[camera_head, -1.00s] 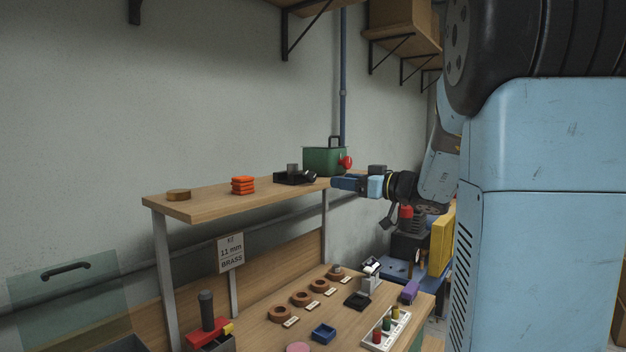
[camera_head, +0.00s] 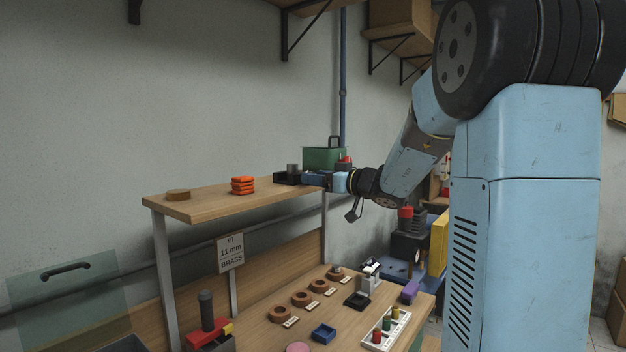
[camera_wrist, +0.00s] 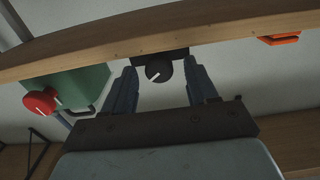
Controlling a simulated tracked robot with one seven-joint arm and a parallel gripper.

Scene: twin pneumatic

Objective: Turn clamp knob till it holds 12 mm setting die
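The black clamp (camera_head: 284,179) sits on the upper shelf, with a grey cylindrical piece (camera_head: 293,168) on it that may be the setting die; no size is readable on it. My gripper (camera_head: 309,179) is at the clamp's right side and hides part of it. In the wrist view the round black clamp knob (camera_wrist: 158,69), with a white pointer line, lies between the two blue-grey fingers of my gripper (camera_wrist: 163,72). The fingers are spread, with a gap on each side of the knob. The die does not show in the wrist view.
A sign (camera_head: 230,253) reads "11 mm BRASS". The bench below holds several rings and a blue tray (camera_head: 323,333).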

